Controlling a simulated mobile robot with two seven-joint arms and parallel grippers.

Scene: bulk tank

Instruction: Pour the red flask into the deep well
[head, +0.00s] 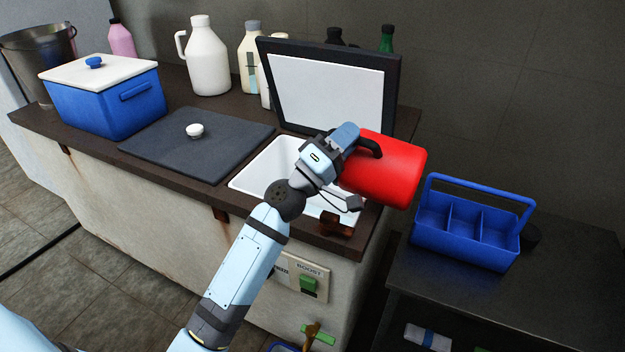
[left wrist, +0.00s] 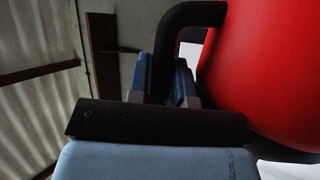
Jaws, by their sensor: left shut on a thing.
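The red flask (head: 391,172) is held over the right part of the open white well (head: 268,166) in the counter. It lies tilted well over, close to horizontal, with its body to the right. My left gripper (head: 362,147) is shut on its black handle. In the left wrist view the jaws (left wrist: 170,80) close around the black handle (left wrist: 185,25), beside the red body (left wrist: 265,75). The flask's mouth and any liquid are hidden from me. The well's lid (head: 327,88) stands raised behind it. My right gripper does not show.
A dark closed lid (head: 196,142) with a white knob lies left of the well. A blue box (head: 108,98) and several bottles, including a white jug (head: 207,62), stand behind and left. A blue caddy (head: 466,226) sits on a lower table at right.

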